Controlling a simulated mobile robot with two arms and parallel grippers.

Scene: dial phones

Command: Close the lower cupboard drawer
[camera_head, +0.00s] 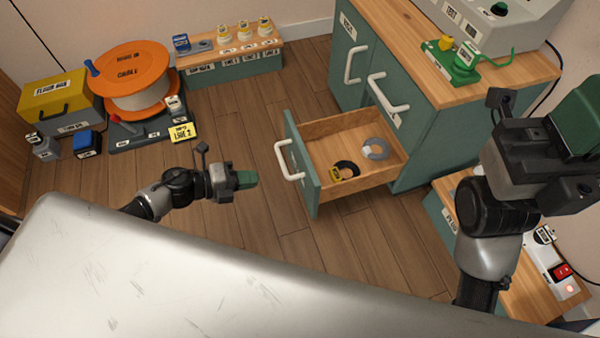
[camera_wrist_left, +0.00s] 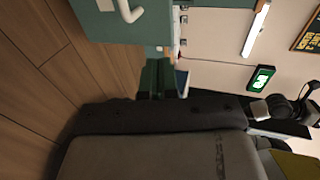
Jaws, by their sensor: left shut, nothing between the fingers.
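The lower cupboard drawer (camera_head: 318,205) is pulled out of the green cupboard (camera_head: 420,150) with the wooden top. Its green front carries a white handle (camera_head: 287,162). A black ring (camera_head: 345,170) and a grey ring (camera_head: 376,148) lie inside it. My left gripper (camera_head: 250,179) is shut and empty, a little left of the drawer front and apart from it. In the left wrist view its green fingers (camera_wrist_left: 160,78) are together, with a green panel (camera_wrist_left: 150,25) and white handle (camera_wrist_left: 129,9) beyond. My right gripper (camera_head: 582,125) is at the right edge, partly cut off; its jaw state is unclear.
A low bench (camera_head: 520,285) with a red switch stands at the right, under my right arm. An orange cable reel (camera_head: 125,70) and yellow-lidded box (camera_head: 60,95) stand at the back left. The wooden floor (camera_head: 250,130) around the drawer front is clear.

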